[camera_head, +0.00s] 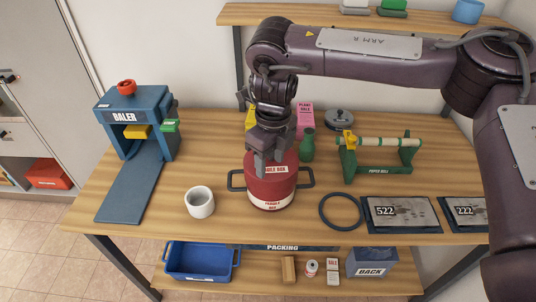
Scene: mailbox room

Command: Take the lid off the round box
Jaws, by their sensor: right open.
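The round box (270,186) is a dark red, pot-like container with a dark handle on each side and white labels. It stands upright in the middle of the wooden table. My right gripper (267,168) points down at its top, with the fingers open. The fingers hide much of the top, so I cannot tell whether they touch it. A grey round lid with a knob (339,119) lies at the back of the table, right of the box. My left gripper is not in view.
The blue baler (136,115) stands at the left. A white cup (200,202) is left of the box; a dark ring (341,211) and numbered plates (402,214) are at right. A green bottle (307,145) and paper roll stand (378,156) are behind. The table (300,228) is clear in front.

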